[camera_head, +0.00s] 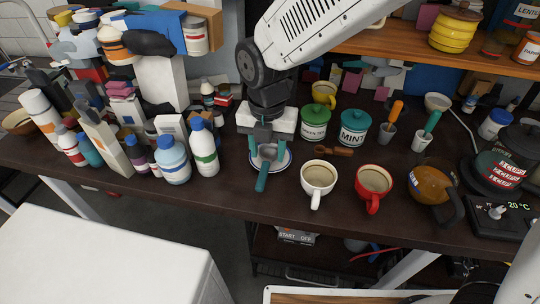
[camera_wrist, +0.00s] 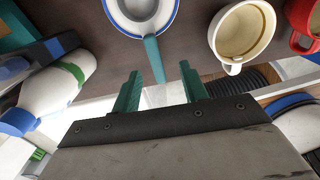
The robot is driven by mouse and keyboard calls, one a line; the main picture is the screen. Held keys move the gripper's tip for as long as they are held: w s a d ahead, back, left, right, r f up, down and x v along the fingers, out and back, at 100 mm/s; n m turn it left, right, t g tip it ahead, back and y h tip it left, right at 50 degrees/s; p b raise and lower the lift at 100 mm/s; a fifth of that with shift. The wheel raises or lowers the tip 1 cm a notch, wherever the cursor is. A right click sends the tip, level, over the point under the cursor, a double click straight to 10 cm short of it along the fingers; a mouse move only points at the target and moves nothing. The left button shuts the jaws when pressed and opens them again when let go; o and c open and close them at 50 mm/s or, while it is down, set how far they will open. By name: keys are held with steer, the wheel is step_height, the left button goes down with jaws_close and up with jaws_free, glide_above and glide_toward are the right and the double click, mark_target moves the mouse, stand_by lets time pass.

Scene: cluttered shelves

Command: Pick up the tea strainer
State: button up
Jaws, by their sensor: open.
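The tea strainer (camera_head: 262,177) has a teal handle and a metal bowl. It rests on a white saucer (camera_head: 287,166) with a blue rim near the table's front edge, its handle pointing toward the front. In the wrist view the strainer's handle (camera_wrist: 153,60) points down toward the space between my fingers, and the saucer (camera_wrist: 170,14) is at the top, partly cut off. My gripper (camera_head: 266,145) is above the saucer with its teal fingers apart.
A white mug (camera_head: 318,178) and a red mug (camera_head: 374,184) stand to the right. A white bottle with a green band (camera_head: 203,148) and a blue-capped bottle (camera_head: 172,160) stand to the left. Green and teal lidded jars (camera_head: 315,122) stand behind. A wooden shelf (camera_head: 390,45) is above.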

mark_target(263, 172)
steer(key=f, duration=0.5)
steer(key=a+f, duration=0.1)
steer(key=f, duration=0.2)
steer(key=shift+s, duration=0.2)
jaws_close()
